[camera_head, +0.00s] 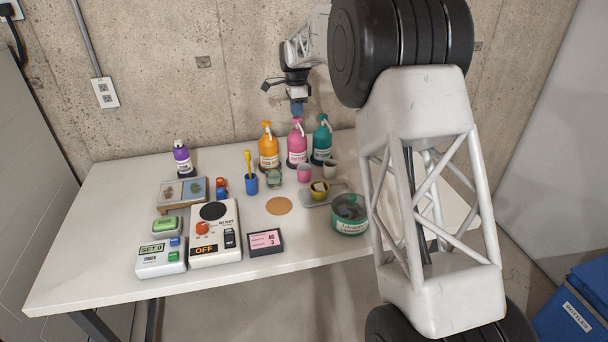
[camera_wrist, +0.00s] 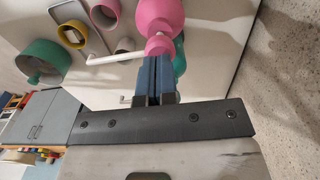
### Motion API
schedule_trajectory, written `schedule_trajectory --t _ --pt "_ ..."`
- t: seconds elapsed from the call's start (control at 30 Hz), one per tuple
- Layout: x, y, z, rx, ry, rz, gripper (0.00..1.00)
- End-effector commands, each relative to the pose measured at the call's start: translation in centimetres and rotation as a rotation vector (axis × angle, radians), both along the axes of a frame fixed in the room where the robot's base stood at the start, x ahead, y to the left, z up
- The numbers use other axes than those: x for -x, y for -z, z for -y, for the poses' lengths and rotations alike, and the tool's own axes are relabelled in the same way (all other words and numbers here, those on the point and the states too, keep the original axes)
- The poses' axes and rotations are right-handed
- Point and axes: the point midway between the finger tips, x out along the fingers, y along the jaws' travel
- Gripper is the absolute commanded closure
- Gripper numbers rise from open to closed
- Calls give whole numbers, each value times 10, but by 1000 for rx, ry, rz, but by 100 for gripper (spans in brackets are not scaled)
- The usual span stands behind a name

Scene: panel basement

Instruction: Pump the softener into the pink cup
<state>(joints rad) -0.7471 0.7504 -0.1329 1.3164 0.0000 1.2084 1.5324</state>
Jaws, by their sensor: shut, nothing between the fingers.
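The pink pump bottle (camera_head: 297,146) stands at the back of the table between an orange bottle (camera_head: 268,150) and a teal bottle (camera_head: 322,143). Its label is too small for me to read. The pink cup (camera_head: 304,173) stands upright just in front of it; it also shows in the wrist view (camera_wrist: 103,14). My gripper (camera_head: 297,110) is shut and empty, pointing down directly over the pink bottle's pump head. In the wrist view my gripper's fingertips (camera_wrist: 155,58) are at the pink pump head (camera_wrist: 159,45); I cannot tell whether they touch it. The white spout (camera_wrist: 115,58) points toward the cups.
A grey cup (camera_head: 330,169) stands right of the pink one. A yellow cup (camera_head: 319,190) on a tray, a glass jar (camera_head: 274,179) and a green pot (camera_head: 349,214) are in front. A hot plate (camera_head: 214,235) is front left. The concrete wall is close behind the bottles.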

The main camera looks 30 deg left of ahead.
Motion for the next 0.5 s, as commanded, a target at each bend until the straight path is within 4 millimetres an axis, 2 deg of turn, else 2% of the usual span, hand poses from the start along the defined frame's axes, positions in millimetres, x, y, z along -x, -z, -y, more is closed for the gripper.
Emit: schedule_trajectory --t 0.5 --pt "0 12 0 -1 0 1 100"
